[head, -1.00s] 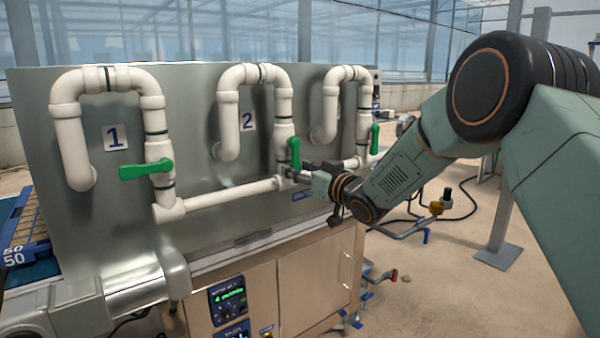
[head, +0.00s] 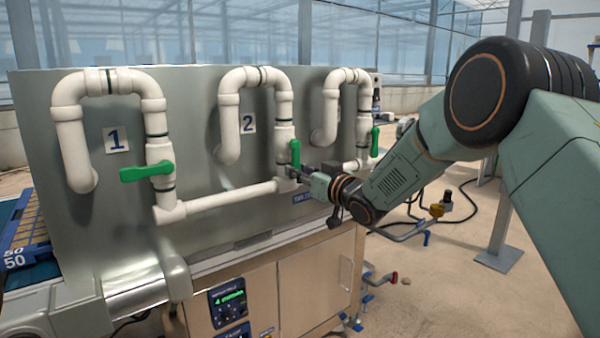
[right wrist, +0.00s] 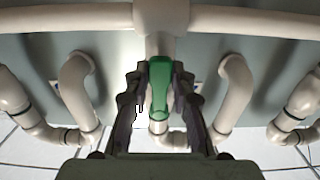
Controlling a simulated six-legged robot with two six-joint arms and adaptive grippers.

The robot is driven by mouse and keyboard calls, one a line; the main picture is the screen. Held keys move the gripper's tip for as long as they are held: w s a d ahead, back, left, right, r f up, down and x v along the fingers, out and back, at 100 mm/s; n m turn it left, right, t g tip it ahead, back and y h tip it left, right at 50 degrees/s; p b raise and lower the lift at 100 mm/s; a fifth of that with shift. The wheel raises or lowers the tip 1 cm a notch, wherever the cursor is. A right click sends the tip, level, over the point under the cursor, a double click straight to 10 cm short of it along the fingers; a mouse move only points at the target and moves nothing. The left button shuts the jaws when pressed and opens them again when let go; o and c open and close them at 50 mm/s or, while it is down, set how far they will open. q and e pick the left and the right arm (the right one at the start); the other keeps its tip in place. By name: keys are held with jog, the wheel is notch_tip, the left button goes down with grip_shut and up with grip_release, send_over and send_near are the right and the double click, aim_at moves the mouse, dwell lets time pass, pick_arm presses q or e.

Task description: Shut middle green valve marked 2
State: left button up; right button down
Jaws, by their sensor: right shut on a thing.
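The middle green valve handle (head: 295,152) stands upright on the white pipe beside the label 2 (head: 247,123). My right gripper (head: 297,172) reaches it from the right, at its lower part. In the right wrist view the green handle (right wrist: 159,88) lies between the two dark fingers of my right gripper (right wrist: 160,77), which is shut on it. The fingers hide little of the handle there. My left gripper is not in view.
Green valve handle 1 (head: 147,171) lies sideways on the left pipe. A third green handle (head: 375,141) stands upright to the right, behind my right gripper. White pipes (head: 230,198) run along the metal panel (head: 200,110). A cabinet (head: 305,285) stands below.

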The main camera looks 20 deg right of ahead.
jog(key=shift+f, duration=0.1)
dwell(0.3)
jog(key=shift+s+a+r+m+p, duration=0.35)
jog(key=shift+a+r+m+p, duration=0.65)
jog(key=shift+m+p, duration=2)
jog(key=shift+s+a+r+m+p, duration=0.4)
jog(key=shift+a+r+m+p, duration=0.65)
jog(key=shift+m+p, duration=1.95)
jog(key=shift+s+a+r+m+p, duration=0.35)
jog(key=shift+a+r+m+p, duration=0.65)
jog(key=shift+m+p, duration=1.95)
jog(key=c, duration=1.1)
grip_release()
jog(key=shift+w+r, duration=0.1)
jog(key=shift+d, duration=0.2)
